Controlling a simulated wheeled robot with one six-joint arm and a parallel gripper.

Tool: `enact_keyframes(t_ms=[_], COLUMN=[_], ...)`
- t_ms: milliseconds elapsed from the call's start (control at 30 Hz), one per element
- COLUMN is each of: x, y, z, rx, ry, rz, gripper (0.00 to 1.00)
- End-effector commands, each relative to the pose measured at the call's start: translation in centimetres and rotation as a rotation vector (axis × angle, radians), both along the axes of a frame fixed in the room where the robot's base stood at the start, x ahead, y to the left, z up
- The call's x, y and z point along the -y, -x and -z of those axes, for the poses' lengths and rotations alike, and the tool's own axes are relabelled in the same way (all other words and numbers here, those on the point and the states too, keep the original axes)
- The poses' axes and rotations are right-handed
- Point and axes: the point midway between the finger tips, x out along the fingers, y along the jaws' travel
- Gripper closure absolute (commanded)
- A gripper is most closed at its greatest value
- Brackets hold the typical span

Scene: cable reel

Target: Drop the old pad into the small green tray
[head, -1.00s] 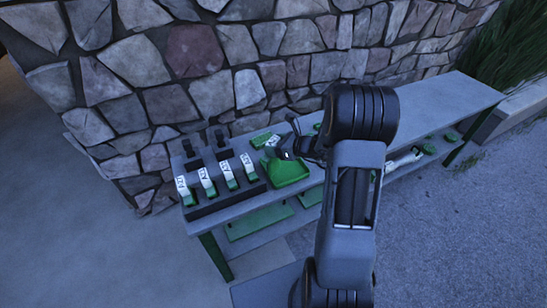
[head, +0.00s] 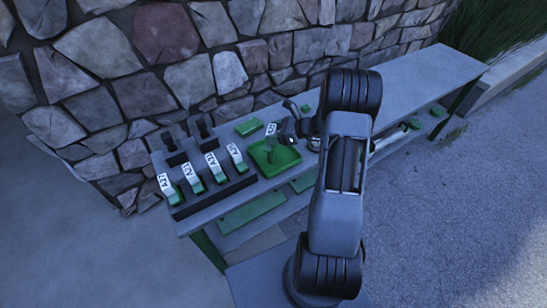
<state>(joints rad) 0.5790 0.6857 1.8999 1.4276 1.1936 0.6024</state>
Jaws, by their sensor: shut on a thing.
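The small green tray (head: 292,163) sits on the bench, right of the rack of labelled pads. My gripper (head: 279,139) reaches in from the right over the tray's back edge. It is shut on a pad (head: 271,130) with a white label on top and what looks like a green body below. The pad is over the tray; I cannot tell whether it touches the tray floor. The fingertips are small and dark, and partly hidden by the pad and arm.
A dark rack (head: 215,195) holds several white-and-green labelled pads at the bench's left end. Two dark upright fixtures (head: 174,150) stand behind it. A flat green block (head: 249,127) lies behind the tray.

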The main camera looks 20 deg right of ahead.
Motion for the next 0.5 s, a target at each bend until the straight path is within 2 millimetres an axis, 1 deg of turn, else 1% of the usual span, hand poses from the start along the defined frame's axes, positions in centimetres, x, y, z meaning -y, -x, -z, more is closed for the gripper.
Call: enact_keyframes(t_ms=[33,100,367,400,500], x=[0.06,0.09,0.21,0.21,0.2], y=[-0.03,-0.03,0.0,0.0,0.0], z=[0.51,0.7,0.66,0.65,0.66], rx=[0.002,0.002,0.003,0.003,0.003], ry=[0.0,0.0,0.001,0.001,0.001], rz=[0.001,0.001,0.003,0.003,0.003], gripper=[0.89,0.89,0.89,0.31,0.22])
